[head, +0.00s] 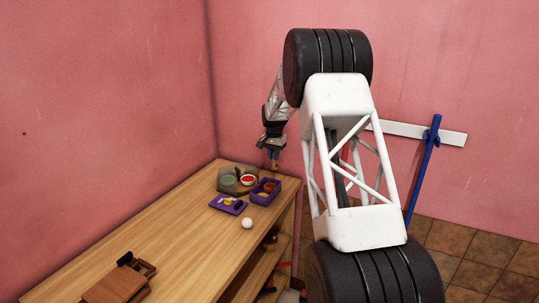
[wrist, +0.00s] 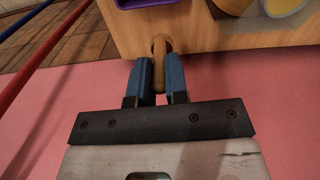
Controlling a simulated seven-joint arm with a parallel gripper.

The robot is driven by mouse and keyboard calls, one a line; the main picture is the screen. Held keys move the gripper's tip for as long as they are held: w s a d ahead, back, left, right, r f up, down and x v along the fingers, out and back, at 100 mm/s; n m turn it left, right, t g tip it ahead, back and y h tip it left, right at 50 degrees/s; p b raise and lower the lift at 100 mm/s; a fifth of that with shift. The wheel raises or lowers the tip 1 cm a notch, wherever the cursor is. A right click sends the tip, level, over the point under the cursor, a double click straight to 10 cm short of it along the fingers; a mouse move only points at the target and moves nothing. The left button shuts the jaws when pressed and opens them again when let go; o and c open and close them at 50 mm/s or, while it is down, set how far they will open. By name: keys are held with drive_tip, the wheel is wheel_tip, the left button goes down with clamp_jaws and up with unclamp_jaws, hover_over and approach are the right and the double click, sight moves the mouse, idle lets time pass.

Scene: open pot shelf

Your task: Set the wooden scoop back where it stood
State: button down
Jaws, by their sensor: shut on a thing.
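The wooden scoop (wrist: 160,62) is brown and sits between the blue fingers of my gripper (wrist: 159,92) in the wrist view. My gripper is shut on it, and its far end shows just beyond the fingertips, against the table's edge in the picture. In the head view my gripper (head: 273,152) hangs beside the far right end of the wooden table (head: 165,232), pointing down, with a small brown bit of the scoop (head: 275,166) below it. I cannot tell whether the scoop touches the table.
A purple box (head: 265,198), a purple tray (head: 228,208), a green bowl (head: 228,181), a red bowl (head: 248,180) and a white ball (head: 247,223) stand at the table's far end. A wooden item (head: 115,285) lies near. The table's middle is clear. Pink walls stand close behind.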

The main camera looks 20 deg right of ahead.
sight(275, 167)
drive_tip(key=shift+w+d+f, duration=0.25)
drive_tip(key=shift+d, duration=0.1)
drive_tip(key=shift+f, duration=0.2)
drive_tip(key=shift+f, duration=3)
drive_tip(key=shift+f, duration=0.35)
drive_tip(key=c, duration=1.1)
unclamp_jaws()
drive_tip(key=shift+o, duration=0.2)
drive_tip(key=shift+r, duration=0.15)
drive_tip(key=shift+r, duration=3.35)
